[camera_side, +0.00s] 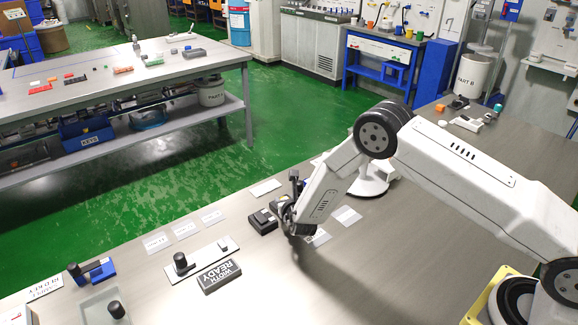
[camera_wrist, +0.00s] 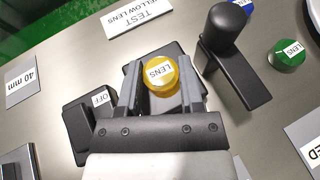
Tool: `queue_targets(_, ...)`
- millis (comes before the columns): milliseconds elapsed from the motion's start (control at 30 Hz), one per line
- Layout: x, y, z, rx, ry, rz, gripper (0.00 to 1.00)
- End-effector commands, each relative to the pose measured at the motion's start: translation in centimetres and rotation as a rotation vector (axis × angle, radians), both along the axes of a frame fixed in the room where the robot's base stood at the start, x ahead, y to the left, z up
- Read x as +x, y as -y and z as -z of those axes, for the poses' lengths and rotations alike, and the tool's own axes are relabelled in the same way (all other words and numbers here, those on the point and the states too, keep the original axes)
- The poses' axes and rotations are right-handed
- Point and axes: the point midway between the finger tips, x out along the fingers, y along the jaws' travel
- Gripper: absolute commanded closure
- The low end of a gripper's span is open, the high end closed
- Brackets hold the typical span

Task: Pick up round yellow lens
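The round yellow lens (camera_wrist: 160,75), labelled LENS, sits above a black block (camera_wrist: 150,55) in the wrist view. The two dark fingers of my gripper (camera_wrist: 161,80) stand one on each side of the lens, very close to its edges. I cannot tell whether they press on it. In the side view my gripper (camera_side: 288,212) is low over the table, and the lens is mostly hidden by it. A card reading YELLOW LENS TEST (camera_wrist: 138,18) lies beyond the block.
A black rocker switch marked OFF (camera_wrist: 90,125) is close at left of my gripper. A black stand with a round knob (camera_wrist: 230,45) is close at right. A green lens (camera_wrist: 287,56) is farther right. The WIDTH READY block (camera_side: 219,276) lies on the table.

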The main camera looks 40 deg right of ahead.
Motion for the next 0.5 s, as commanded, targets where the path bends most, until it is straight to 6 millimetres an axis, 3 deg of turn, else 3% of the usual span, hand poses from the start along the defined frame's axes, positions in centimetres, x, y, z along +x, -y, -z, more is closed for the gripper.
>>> queue_targets(33, 0.0, 0.0, -0.01, 0.0, 0.0, 0.0, 0.94)
queue_targets(67, 0.0, 0.0, -0.01, 0.0, 0.0, 0.0, 1.0)
queue_targets(500, 0.02, -0.01, -0.27, 0.0, 0.001, 0.0, 1.0)
